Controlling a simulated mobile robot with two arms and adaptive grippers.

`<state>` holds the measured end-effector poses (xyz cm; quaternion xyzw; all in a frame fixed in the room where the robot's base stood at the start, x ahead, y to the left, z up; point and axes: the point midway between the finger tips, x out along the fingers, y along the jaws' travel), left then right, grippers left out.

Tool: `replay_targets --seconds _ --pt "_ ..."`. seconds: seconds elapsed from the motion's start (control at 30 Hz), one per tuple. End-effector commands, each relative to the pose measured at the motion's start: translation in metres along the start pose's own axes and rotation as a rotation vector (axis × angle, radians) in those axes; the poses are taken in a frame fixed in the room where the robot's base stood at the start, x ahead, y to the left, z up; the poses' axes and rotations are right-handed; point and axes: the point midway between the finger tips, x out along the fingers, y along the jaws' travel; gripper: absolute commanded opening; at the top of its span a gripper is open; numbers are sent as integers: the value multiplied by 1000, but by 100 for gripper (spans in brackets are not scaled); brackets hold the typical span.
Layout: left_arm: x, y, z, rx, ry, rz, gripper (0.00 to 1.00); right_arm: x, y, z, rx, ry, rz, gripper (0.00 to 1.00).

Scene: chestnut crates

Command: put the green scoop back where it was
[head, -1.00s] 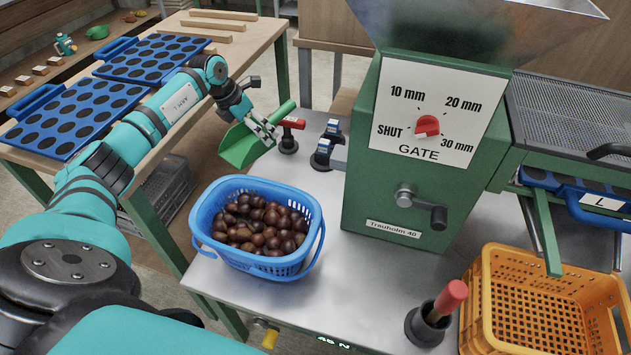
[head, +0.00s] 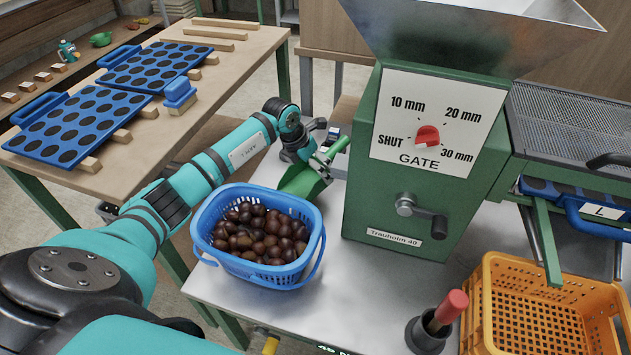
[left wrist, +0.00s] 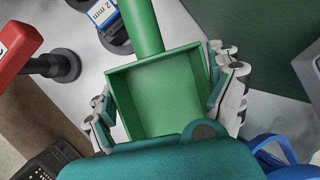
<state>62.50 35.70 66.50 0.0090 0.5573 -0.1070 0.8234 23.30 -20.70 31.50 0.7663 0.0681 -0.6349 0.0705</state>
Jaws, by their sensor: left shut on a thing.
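The green scoop (head: 298,182) is held by my left gripper (head: 322,163) above the steel bench, just behind the blue basket of chestnuts (head: 285,272) and left of the green machine. Its handle points up and to the right. In the left wrist view the scoop's square pan (left wrist: 160,95) lies between the two fingers, which press on its sides. The gripper is shut on it. The scoop appears to be clear of the bench, but its underside is hidden. My right gripper is not in view.
The green machine (head: 360,200) stands close to the right of the scoop. An orange crate (head: 487,300) and a red-handled tool in a black holder (head: 428,335) are at front right.

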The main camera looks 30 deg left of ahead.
Motion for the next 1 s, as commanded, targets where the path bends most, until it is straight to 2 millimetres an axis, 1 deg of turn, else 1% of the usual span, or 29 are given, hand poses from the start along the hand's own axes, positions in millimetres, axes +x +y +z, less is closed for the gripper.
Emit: replay_targets --seconds 0.03,0.13,0.23,0.3,0.4,0.47,0.77,0.9,0.93,1.0 --pt "4 0 -1 0 -2 -1 55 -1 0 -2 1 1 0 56" --pt "9 1 -3 0 -2 -1 55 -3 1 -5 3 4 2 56" --pt "18 2 -8 -1 0 -2 55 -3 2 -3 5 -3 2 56" --pt "29 2 -12 -1 0 -3 55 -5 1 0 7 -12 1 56" --pt "44 4 -18 -2 0 -3 55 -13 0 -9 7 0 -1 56" --pt "50 2 -19 -1 -2 -4 55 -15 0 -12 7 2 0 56" --pt "52 2 -19 1 -2 0 55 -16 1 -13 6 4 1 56" --pt "54 3 -20 1 -2 0 55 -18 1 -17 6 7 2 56" --pt "54 3 -20 1 -1 0 92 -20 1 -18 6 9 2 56" --pt "54 3 -20 1 -1 0 100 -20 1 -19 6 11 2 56"
